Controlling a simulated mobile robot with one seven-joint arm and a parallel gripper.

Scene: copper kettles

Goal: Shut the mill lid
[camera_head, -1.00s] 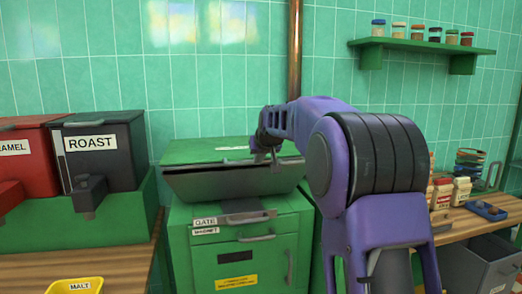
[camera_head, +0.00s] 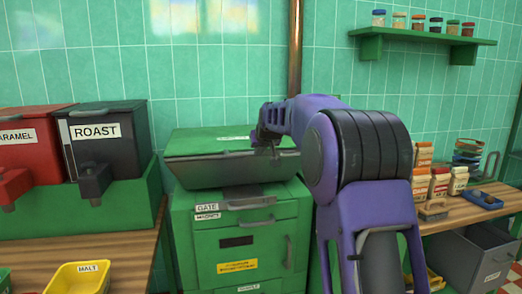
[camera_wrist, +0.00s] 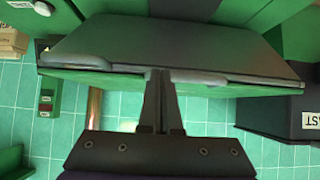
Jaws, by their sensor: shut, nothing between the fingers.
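The mill lid (camera_head: 205,140) is the green flat top of the mill (camera_head: 240,230), with a grey handle (camera_head: 232,154) along its front edge. It lies almost level over the dark hopper front (camera_head: 230,175). I cannot tell whether a thin gap remains beneath it. In the wrist view, the lid's green edge (camera_wrist: 60,79) and handle (camera_wrist: 200,77) run across the middle, with the dark hopper front (camera_wrist: 190,45) above. My gripper (camera_wrist: 159,74) is shut and empty, its fingertips at the handle's middle; contact is unclear. In the head view my arm partly hides the gripper (camera_head: 262,143).
The roast bin (camera_head: 125,145) and the red caramel bin (camera_head: 30,160) stand left of the mill. A copper pipe (camera_head: 295,50) runs up the wall behind. A yellow malt tray (camera_head: 75,278) sits at lower left.

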